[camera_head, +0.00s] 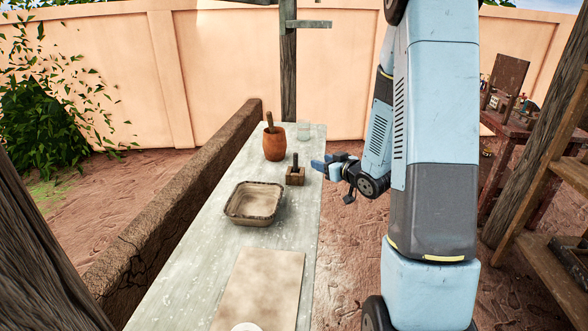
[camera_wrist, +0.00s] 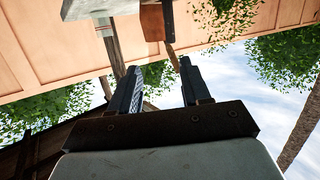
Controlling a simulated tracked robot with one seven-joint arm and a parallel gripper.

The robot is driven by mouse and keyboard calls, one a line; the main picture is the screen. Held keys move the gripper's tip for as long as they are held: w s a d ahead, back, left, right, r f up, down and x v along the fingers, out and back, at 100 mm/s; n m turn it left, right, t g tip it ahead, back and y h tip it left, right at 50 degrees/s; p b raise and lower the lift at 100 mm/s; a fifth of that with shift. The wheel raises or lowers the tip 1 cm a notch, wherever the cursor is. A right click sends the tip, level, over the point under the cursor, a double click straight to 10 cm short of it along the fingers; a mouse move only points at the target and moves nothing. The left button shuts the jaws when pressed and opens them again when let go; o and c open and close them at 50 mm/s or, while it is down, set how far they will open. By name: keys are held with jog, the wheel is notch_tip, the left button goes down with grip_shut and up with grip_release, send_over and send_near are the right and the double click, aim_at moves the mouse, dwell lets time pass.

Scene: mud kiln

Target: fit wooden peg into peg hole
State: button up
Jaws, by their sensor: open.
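A dark upright peg (camera_head: 296,160) rises from a small brown wooden block (camera_head: 295,177) on the table. I cannot tell how deep the peg sits or see the hole. My gripper (camera_head: 319,165) is just right of the peg at the table's right edge, pointing left towards it, open and apart from it. In the upside-down wrist view, my two fingers (camera_wrist: 158,66) are spread with nothing between them. A dark strip, probably the peg (camera_wrist: 168,11), hangs at the top edge there. The block is out of that view.
A wooden mortar with a pestle (camera_head: 274,145) and a clear glass (camera_head: 304,131) stand behind the block. A rectangular tray (camera_head: 235,216) and a flat board (camera_head: 258,285) lie nearer on the long table (camera_head: 175,280). A low mud wall (camera_head: 160,215) runs along its left.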

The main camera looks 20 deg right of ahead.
aim_at(297, 157)
jog(key=shift+y, duration=0.5)
jog(key=shift+s+a+f+x, duration=0.1)
jog(key=shift+a+f+x, duration=0.05)
jog(key=shift+x, duration=2.2)
jog(key=shift+s+a+f+x, duration=0.1)
jog(key=shift+a+x, duration=0.1)
jog(key=shift+x, duration=2.1)
jog(key=shift+s+a+f+x, duration=0.1)
jog(key=shift+a+f+x, duration=0.05)
jog(key=shift+x, duration=2.2)
grip_shut()
